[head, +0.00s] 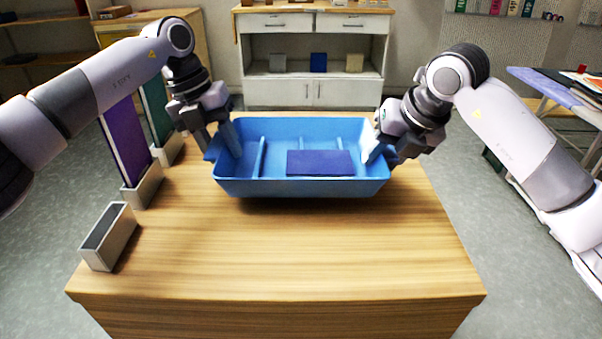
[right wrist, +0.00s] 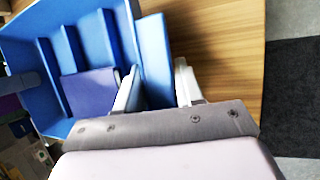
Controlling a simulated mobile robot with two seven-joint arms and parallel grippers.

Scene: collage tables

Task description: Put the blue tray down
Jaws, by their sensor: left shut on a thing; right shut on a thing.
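The blue tray (head: 300,188) is over the far half of the wooden table in the head view, roughly level. A dark blue-purple flat piece (head: 320,162) lies inside it; it also shows in the right wrist view (right wrist: 90,92). My left gripper (head: 217,140) is shut on the tray's left end. My right gripper (head: 384,150) is shut on its right end. In the right wrist view the tray's end handle (right wrist: 154,60) runs between the fingers. I cannot tell whether the tray's base touches the table.
The wooden table (head: 290,250) is clear in front of the tray. At its left stand an empty grey holder (head: 110,238), a purple panel (head: 126,140) and a green panel (head: 154,110), both in holders. A white cabinet (head: 312,92) stands behind, and another table (head: 560,95) at the right.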

